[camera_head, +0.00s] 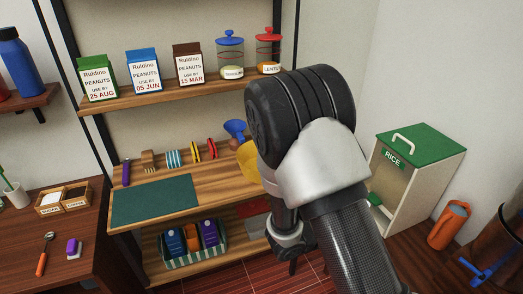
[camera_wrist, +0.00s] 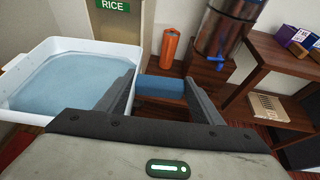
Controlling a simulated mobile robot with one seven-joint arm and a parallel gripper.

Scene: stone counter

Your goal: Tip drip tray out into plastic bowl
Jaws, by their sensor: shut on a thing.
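In the wrist view my gripper (camera_wrist: 160,82) is shut on a blue, block-like thing (camera_wrist: 161,88) that fills the gap between its fingers. Only one side of it shows, so I cannot tell for sure whether it is the drip tray, or what is in it. A white plastic bowl (camera_wrist: 18,101), rectangular with bluish liquid-like contents, is to the left of the fingers. The left finger overlaps its right side in the picture; I cannot tell if they touch. In the head view my arm hides the gripper, and neither the bowl nor the blue thing can be made out.
The rice bin (camera_head: 408,178), an orange jug (camera_head: 449,224) and a metal dispenser with a blue tap (camera_wrist: 219,35) stand beyond. A dark wooden shelf unit (camera_wrist: 283,66) is at the right. Shelves with peanut cartons (camera_head: 143,71) stand left of my arm in the head view.

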